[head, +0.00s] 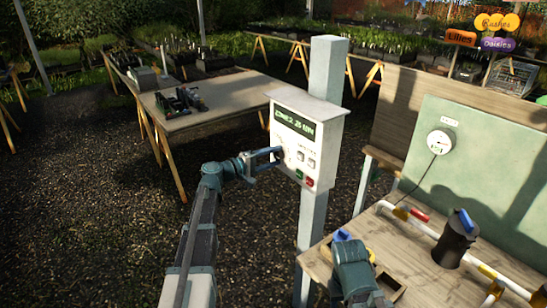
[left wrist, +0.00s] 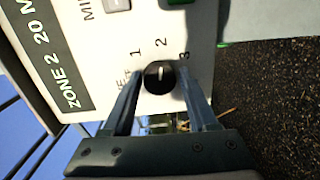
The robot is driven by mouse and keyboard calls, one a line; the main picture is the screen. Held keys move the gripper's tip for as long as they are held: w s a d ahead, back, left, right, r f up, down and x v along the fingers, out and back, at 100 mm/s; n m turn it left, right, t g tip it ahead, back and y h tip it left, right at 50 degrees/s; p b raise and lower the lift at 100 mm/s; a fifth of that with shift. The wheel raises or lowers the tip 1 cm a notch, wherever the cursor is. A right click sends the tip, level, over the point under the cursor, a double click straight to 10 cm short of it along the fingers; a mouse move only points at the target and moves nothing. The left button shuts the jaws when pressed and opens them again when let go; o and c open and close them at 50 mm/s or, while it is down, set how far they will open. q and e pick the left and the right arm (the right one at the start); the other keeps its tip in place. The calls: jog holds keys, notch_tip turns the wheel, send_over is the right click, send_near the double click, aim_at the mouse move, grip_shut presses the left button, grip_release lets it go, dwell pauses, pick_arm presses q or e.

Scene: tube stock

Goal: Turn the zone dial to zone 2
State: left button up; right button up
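The white control box (head: 283,98) is mounted on a grey post. Its green display (head: 295,125) reads zone 2 and 20 minutes. In the left wrist view the black zone dial (left wrist: 160,77) has its white mark toward the printed 2, between 1 and 3. My left gripper (head: 279,155) is at the box face. In the left wrist view its fingers (left wrist: 160,72) stand either side of the dial, with a small gap on each side. In the head view the dial is largely hidden by the gripper. My right gripper (head: 355,268) is low over the bench; its fingers are unclear.
Grey and red-green buttons (head: 304,178) sit beside the dial on the box. A wooden bench (head: 395,245) at right carries white piping and a black valve body (head: 455,245) with a blue handle. A table (head: 225,95) with small items stands behind left. Gravel is open at left.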

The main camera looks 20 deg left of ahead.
pick_arm(q)
jog(key=shift+o, duration=1.4)
jog(key=shift+a, duration=0.1)
jog(key=v, duration=1.3)
jog(key=shift+s+a+p, duration=0.15)
jog(key=shift+s+p, duration=0.2)
jog(key=shift+r, duration=0.1)
jog(key=s+d+f+m+g+y, duration=0.1)
jog(key=s+d+f+m+g, duration=0.2)
jog(key=d, duration=0.4)
jog(key=s+d+f+m+g, duration=0.1)
jog(key=s+d+f+g, duration=0.2)
jog(key=d+f, duration=0.35)
jog(key=s+d+f+m+g+y, duration=0.1)
jog(key=s+d+f+m+g, duration=0.2)
jog(key=d, duration=0.5)
jog(key=s+d+f+m+g+y, duration=0.2)
jog(key=s+f+m+y, duration=0.1)
jog(key=s, duration=0.5)
jog(key=s+d+f+m+g+y, duration=0.2)
jog(key=s+f+m+y, duration=0.1)
jog(key=s+f+y, duration=0.2)
jog(key=s+y, duration=0.2)
jog(key=s, duration=0.1)
jog(key=shift+y, duration=0.4)
